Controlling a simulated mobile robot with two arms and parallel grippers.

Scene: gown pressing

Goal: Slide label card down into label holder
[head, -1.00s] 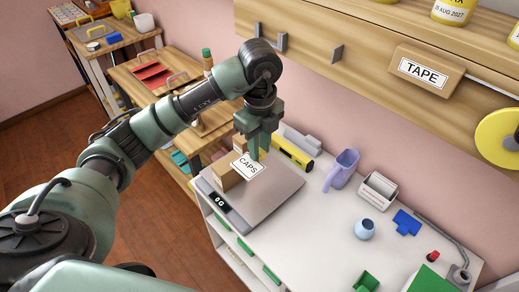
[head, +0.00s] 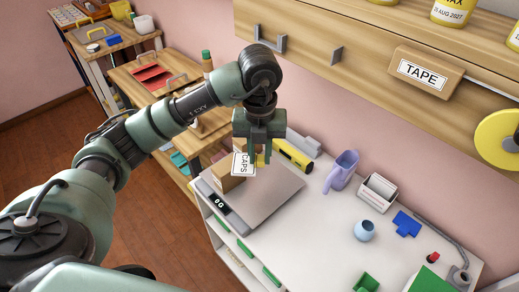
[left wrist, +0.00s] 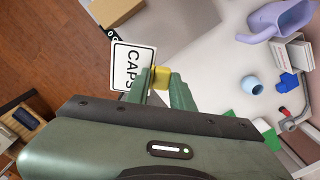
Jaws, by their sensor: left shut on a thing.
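The label card (head: 243,165) is white with a black border and the word CAPS. My left gripper (head: 258,160) is shut on it above the scale, and the card hangs steeply with its text running sideways. In the left wrist view the card (left wrist: 130,68) sticks out beside the fingertips (left wrist: 163,82), and a small yellow piece shows between them. A brown block (head: 227,172) stands on the scale, partly behind the card; I cannot tell whether they touch. I cannot clearly identify the label holder. My right gripper is out of view.
The scale (head: 270,200) sits at the left end of the white bench (head: 320,235). The wooden shelf above carries a TAPE block (head: 425,72) and grey brackets (head: 270,40).

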